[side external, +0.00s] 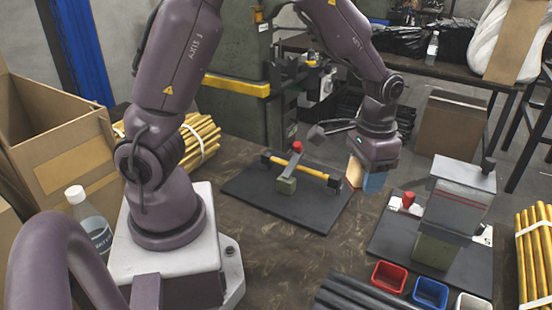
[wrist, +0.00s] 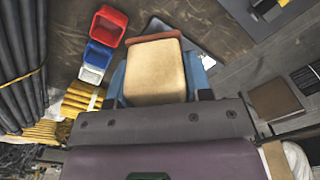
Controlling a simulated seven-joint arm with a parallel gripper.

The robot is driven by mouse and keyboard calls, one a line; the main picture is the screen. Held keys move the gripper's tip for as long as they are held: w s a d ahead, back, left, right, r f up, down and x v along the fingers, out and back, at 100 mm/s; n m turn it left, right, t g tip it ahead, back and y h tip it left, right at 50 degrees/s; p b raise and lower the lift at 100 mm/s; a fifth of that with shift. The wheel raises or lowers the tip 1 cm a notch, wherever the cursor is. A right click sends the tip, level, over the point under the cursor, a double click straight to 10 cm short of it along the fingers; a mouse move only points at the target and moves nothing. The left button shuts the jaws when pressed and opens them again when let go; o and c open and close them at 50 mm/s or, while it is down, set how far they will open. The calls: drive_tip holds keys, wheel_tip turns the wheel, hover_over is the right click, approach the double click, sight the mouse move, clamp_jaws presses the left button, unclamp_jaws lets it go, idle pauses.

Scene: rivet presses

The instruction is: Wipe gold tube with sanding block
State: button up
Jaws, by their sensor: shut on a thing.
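The gold tube (side external: 305,168) lies across a small fixture on a black base plate (side external: 250,190) in the side view, with dark holders near its ends. The sanding block (side external: 354,171) is tan, with a red-brown face that shows at its far edge in the wrist view (wrist: 154,75). My gripper (side external: 372,180) is shut on the sanding block, its blue fingers on either side. It holds the block above the table, just right of the tube's right end and apart from it.
A press with a clear guard (side external: 458,205) stands at right. Red (side external: 389,276), blue (side external: 430,292) and white bins sit in front, beside dark rods (side external: 355,294). Gold tube bundles lie at left (side external: 200,140) and far right (side external: 535,250). A bottle (side external: 90,222) stands near my base.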

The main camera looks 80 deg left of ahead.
drive_tip(key=s+a+f+n, duration=0.15)
drive_tip(key=a+n, duration=0.25)
drive_tip(key=a, duration=1)
drive_tip(key=n+y, duration=0.1)
drive_tip(key=n, duration=0.4)
hover_over(292, 160)
drive_tip(key=a, duration=0.6)
drive_tip(key=shift+t, duration=0.5)
drive_tip(key=shift+d+f, duration=0.15)
drive_tip(key=shift+f, duration=2.6)
wheel_tip(292, 160, up, 6)
drive_tip(key=d+m+h, duration=0.1)
drive_tip(key=m+h, duration=0.1)
drive_tip(key=m, duration=1.6)
drive_tip(key=shift+d+f, duration=0.15)
drive_tip(key=shift+f, duration=5.35)
